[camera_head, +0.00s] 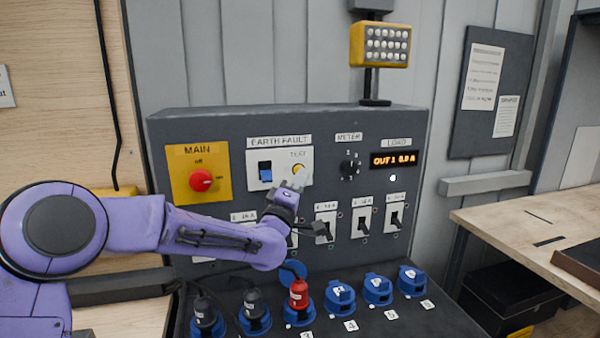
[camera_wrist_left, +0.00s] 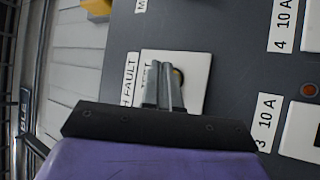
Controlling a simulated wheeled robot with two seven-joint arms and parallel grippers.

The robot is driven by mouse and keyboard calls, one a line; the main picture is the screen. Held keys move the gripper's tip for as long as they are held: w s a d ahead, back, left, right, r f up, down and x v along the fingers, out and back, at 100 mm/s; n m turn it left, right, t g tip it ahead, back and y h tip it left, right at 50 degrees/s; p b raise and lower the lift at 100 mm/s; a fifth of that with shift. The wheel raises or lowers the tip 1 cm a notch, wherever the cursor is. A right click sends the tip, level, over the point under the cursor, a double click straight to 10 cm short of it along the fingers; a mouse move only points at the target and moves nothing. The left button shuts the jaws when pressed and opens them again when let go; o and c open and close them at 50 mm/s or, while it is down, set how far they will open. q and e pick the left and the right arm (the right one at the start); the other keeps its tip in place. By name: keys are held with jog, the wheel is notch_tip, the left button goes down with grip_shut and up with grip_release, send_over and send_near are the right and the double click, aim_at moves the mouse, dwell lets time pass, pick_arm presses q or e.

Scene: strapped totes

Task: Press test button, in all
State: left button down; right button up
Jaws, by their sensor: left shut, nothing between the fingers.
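The yellow test button (camera_head: 298,170) sits on the white earth fault plate (camera_head: 252,170), under a TEST label. In the left wrist view the plate (camera_wrist_left: 199,62) shows behind my fingers, and only a dark and yellowish edge of the button (camera_wrist_left: 179,77) shows beside them. My left gripper (camera_head: 295,182) is shut and empty, with its fingertips just below the button in the head view. The shut fingers (camera_wrist_left: 164,70) point at the plate beside the button. I cannot tell whether they touch it. My right gripper is not in view.
A blue rocker switch (camera_head: 265,171) is left of the button. The red main knob (camera_head: 201,180) is further left. The meter knob (camera_head: 350,167) and load display (camera_head: 394,159) are right. Breaker levers (camera_head: 362,223) and blue sockets (camera_head: 340,298), some with plugs, are below.

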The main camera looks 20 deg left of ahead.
pick_arm(q)
jog(key=s+d, duration=0.1)
jog(key=s, duration=0.1)
jog(key=s+d+b, duration=0.1)
jog(key=s, duration=0.1)
jog(key=shift+d, duration=0.4)
jog(key=shift+r, duration=0.1)
dwell(0.5)
